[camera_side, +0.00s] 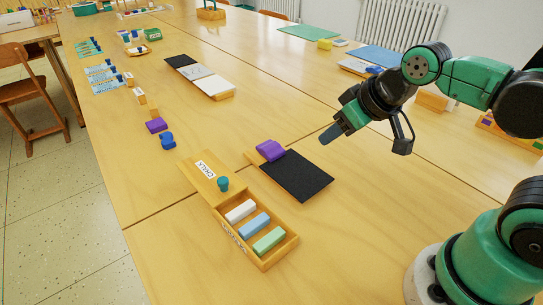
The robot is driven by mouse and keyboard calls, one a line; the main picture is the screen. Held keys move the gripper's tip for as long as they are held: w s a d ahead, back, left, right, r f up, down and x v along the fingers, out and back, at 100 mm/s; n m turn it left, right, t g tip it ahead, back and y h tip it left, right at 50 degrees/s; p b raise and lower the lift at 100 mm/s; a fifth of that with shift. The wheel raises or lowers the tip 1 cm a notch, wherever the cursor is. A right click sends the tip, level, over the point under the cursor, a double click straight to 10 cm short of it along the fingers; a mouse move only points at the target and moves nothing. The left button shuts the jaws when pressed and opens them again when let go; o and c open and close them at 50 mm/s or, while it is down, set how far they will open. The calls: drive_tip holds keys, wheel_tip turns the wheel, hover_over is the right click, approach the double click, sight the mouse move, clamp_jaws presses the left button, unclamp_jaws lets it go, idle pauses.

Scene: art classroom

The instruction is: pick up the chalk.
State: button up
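The chalk lies in a wooden box (262,262) with a sliding lid marked CHALK (210,178), drawn back. Three sticks sit side by side in its open part: a white chalk (240,211), a blue chalk (254,225) and a green chalk (269,241). The lid has a green knob (223,184). My gripper (366,132) hangs in the air to the upper right of the box, beyond a black slate. Its fingers are spread apart and nothing shows between them.
A purple block (270,150) sits at the edge of a black slate (298,176) behind the box. Purple (156,125) and blue (167,140) pieces lie to the left. Bare tabletop (345,240) lies right of the box.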

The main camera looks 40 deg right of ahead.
drive_tip(key=w+a+f+n+g+y, duration=0.2)
drive_tip(key=w+a+n+g, duration=0.15)
drive_tip(key=a+n, duration=0.4)
drive_tip(key=n+g+y, duration=0.2)
drive_tip(key=n+g, duration=0.1)
drive_tip(key=n, duration=0.7)
approach(247, 205)
drive_tip(key=x, duration=0.3)
drive_tip(key=shift+w+d, duration=0.15)
drive_tip(key=shift+a+f+g, duration=0.2)
drive_tip(key=shift+f+g, duration=0.05)
drive_tip(key=shift+x, duration=2.65)
clamp_jaws()
